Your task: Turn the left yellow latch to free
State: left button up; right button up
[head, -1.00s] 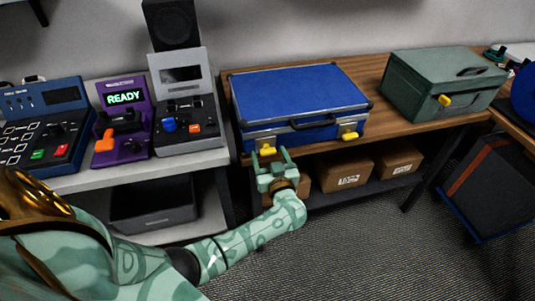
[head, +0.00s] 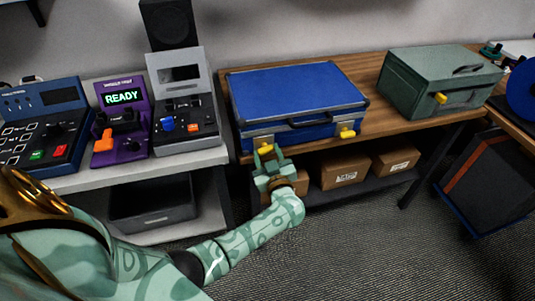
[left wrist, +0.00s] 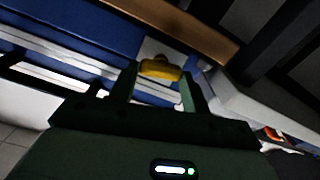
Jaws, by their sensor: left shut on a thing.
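The blue case (head: 296,92) lies closed on the wooden bench, with two yellow latches on its front. My left gripper (head: 267,157) is at the case's front and shut on the left yellow latch (head: 265,149). In the left wrist view, this latch (left wrist: 160,70) sits between the two fingers of my left gripper (left wrist: 159,84). The latch looks tilted in the head view, and the fingers partly cover it. The right yellow latch (head: 347,134) lies roughly level and is untouched. My right gripper is not in view.
A green box (head: 440,78) with a yellow latch stands to the right on the bench. Consoles, including a purple one (head: 122,120) reading READY, stand to the left. Cardboard boxes (head: 345,170) sit on the shelf below. The floor in front is clear.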

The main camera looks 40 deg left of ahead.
pick_arm(q)
jog(key=n, duration=0.3)
jog(key=shift+f+n, duration=0.1)
jog(key=shift+n, duration=0.2)
jog(key=n, duration=0.3)
jog(key=shift+s+f+n, duration=0.1)
jog(key=shift+n, duration=0.2)
jog(key=shift+f+n+b, duration=0.2)
jog(key=shift+n+b, duration=0.25)
jog(key=shift+n, duration=3.55)
jog(key=o, duration=0.8)
jog(key=shift+c, duration=0.2)
jog(key=shift+o, duration=1.2)
jog(key=shift+r, duration=0.1)
